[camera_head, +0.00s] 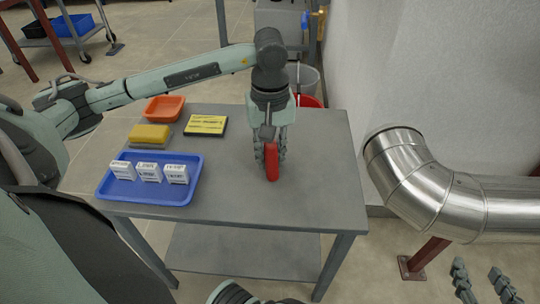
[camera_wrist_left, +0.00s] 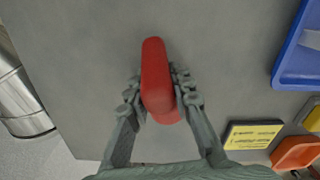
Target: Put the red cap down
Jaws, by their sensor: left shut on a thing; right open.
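The red cap (camera_head: 271,165) is in my left gripper (camera_head: 270,150), over the middle of the grey table (camera_head: 310,190). My left gripper points down and is shut on the cap. In the left wrist view the red cap (camera_wrist_left: 157,78) stands between the two fingers of my left gripper (camera_wrist_left: 160,98), edge-on to the camera. I cannot tell whether its lower edge touches the table. My right gripper (camera_head: 486,284) is open and empty at the bottom right of the head view, away from the table.
A blue tray (camera_head: 112,195) with three white boxes lies at the table's front left. A yellow sponge (camera_head: 150,135), a black-and-yellow box (camera_head: 206,125) and an orange bin (camera_head: 164,109) sit behind it. The table's right side is clear. A silver pipe (camera_head: 440,190) is at the right.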

